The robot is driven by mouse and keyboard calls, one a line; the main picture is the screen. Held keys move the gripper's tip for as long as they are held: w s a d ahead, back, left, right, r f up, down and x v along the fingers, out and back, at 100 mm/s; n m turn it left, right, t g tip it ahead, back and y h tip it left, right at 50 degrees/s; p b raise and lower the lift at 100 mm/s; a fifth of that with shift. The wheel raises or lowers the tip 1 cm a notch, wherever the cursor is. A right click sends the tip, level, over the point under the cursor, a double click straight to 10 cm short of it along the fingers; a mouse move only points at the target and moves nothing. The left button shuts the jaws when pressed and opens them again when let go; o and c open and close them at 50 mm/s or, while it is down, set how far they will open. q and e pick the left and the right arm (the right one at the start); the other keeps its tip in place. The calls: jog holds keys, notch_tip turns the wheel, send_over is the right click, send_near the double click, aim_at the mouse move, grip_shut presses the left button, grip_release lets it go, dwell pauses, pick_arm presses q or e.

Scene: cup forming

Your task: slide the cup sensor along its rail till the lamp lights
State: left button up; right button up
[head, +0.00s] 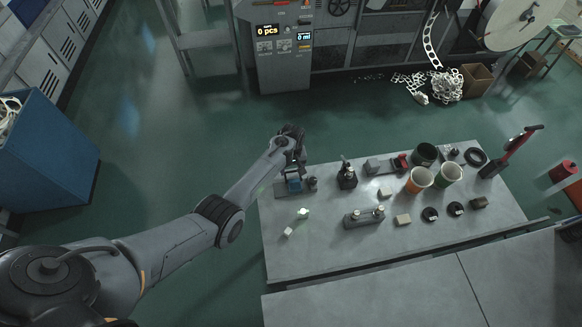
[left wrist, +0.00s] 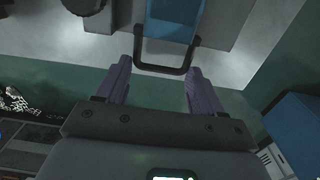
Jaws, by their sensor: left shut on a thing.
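The cup sensor is a blue block (head: 294,185) on a grey rail base (head: 281,192) at the left end of the table. My left gripper (head: 293,166) is directly above it. In the left wrist view, the blue block (left wrist: 172,22) carries a black loop handle (left wrist: 163,71). No lit lamp shows on the sensor. My right gripper is not in view.
A black bottle-like item (head: 346,175) stands just right of the sensor. Small white pieces (head: 303,212) lie in front. The table's front left (head: 310,260) is clear.

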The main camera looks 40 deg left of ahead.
pick_arm(q)
jog(key=o, duration=1.3)
notch_tip(320, 180, up, 11)
jog(key=shift+f+p, duration=0.1)
jog(key=shift+p, duration=0.5)
jog(key=shift+c, duration=0.5)
